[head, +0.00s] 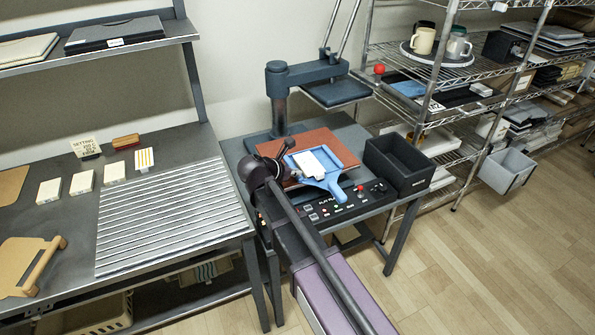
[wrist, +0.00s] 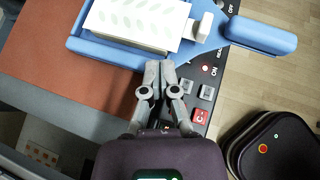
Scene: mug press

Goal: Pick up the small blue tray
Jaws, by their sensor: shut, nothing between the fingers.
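The small blue tray (head: 333,182) lies on the red-brown pad (head: 332,140) of the press, its handle pointing toward the control panel. In the wrist view the tray (wrist: 92,46) is at the top, with its blue handle (wrist: 262,36) to the right. A white block (head: 308,164) rests in the tray; its leaf-patterned top (wrist: 138,20) shows in the wrist view. My gripper (head: 287,151) is at the tray's left side in the head view. In the wrist view my gripper (wrist: 160,66) is shut and empty, its fingertips close to the tray's near edge. I cannot tell whether they touch it.
The press column (head: 278,95) and its raised plate (head: 336,91) stand behind the pad. A black open bin (head: 398,165) is at the right. The control panel (head: 335,203) runs along the front. A wire shelf (head: 450,100) stands further right.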

